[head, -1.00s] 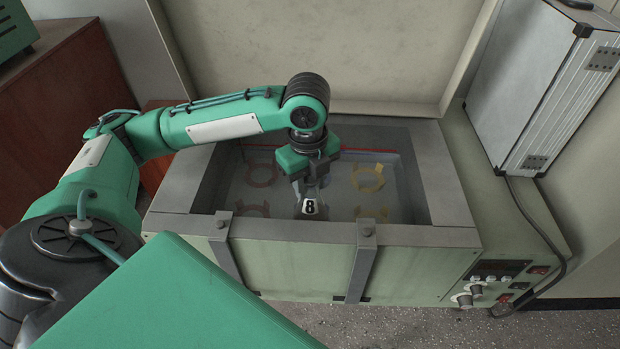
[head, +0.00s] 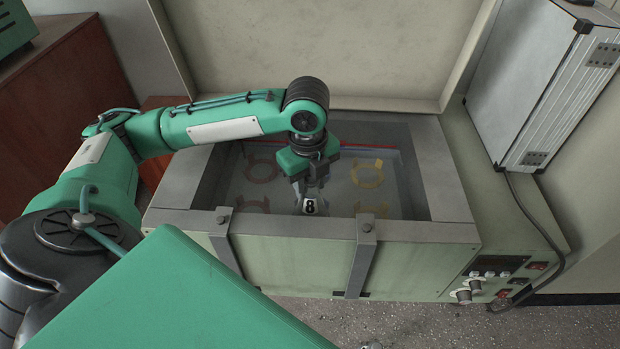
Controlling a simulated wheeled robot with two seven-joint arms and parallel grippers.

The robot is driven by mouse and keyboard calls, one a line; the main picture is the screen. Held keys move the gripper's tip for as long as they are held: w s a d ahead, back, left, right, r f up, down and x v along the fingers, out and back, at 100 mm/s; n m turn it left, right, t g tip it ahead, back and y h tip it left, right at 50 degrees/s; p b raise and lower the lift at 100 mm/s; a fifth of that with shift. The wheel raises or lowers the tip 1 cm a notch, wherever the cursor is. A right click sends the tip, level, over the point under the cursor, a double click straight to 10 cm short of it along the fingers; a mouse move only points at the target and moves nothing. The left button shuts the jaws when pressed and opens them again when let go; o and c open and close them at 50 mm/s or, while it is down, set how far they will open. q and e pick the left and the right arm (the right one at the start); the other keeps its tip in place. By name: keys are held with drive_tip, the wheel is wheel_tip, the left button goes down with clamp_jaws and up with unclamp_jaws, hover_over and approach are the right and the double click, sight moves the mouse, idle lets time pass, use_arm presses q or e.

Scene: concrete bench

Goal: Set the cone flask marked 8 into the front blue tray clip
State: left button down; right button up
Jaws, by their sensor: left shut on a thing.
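The cone flask marked 8 (head: 310,207) is in the bath, its white label with a black 8 facing me. My left gripper (head: 310,185) is shut on it from above, at the neck. The flask looks upright. Its base is partly hidden by the bath's front rim, so I cannot tell whether it touches the floor or a clip. The front blue tray clip is not clearly visible; the gripper and flask cover the middle of the tray. My right gripper is not in view.
The grey-rimmed bath (head: 452,200) surrounds the flask with walls. Dark red clips (head: 262,168) lie at left and yellow clips (head: 367,175) at right inside. Two metal straps cross the front rim. A silver case (head: 530,85) stands at right, with the raised lid behind.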

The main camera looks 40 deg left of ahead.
use_arm(q)
drive_tip(key=shift+f, duration=0.1)
drive_tip(key=shift+c, duration=1.6)
unclamp_jaws()
wheel_tip(320, 180, up, 2)
drive_tip(key=p, duration=0.2)
drive_tip(key=shift+p, duration=0.3)
wheel_tip(320, 180, up, 7)
drive_tip(key=p, duration=0.8)
drive_tip(key=shift+p, duration=0.4)
